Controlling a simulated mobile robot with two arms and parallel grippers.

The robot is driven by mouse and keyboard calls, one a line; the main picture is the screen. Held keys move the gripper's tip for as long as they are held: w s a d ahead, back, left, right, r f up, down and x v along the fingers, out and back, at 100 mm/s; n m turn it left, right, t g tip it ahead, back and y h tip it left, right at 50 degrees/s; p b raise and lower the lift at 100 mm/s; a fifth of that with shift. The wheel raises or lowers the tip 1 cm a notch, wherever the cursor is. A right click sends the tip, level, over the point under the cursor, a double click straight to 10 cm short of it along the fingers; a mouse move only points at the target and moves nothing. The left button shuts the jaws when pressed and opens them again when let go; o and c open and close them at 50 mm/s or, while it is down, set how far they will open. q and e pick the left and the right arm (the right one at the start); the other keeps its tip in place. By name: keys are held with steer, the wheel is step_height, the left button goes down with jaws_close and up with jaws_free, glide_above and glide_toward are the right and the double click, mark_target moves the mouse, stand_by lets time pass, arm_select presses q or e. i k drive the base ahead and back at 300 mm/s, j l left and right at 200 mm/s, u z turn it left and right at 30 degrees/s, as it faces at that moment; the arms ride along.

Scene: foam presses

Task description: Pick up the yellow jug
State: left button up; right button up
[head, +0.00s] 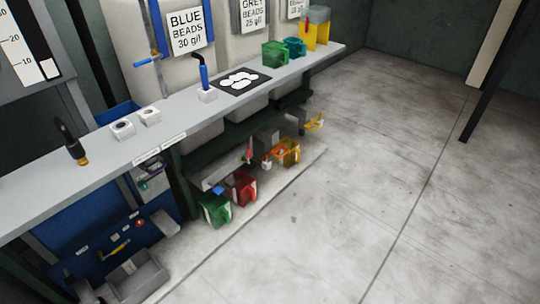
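A yellow-orange jug (288,153) stands on the low shelf under the bench, in the middle of the head view. A smaller yellow item (315,123) lies farther back on the same shelf; its shape is too small to tell. A yellow container with a grey top (317,30) stands at the bench's far end. Neither of my grippers shows in the head view.
A red jug (242,189) and a green jug (215,210) stand on the low shelf, nearer. Two green jugs, one green (273,55) and one teal (294,47), sit on the grey bench (110,149). The concrete floor (370,170) to the right is clear.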

mark_target(292, 156)
steer(key=i+l+u, duration=0.25)
steer(key=u, duration=0.2)
steer(key=i+l+u, duration=0.3)
steer(key=u, duration=0.15)
steer(key=l, duration=0.1)
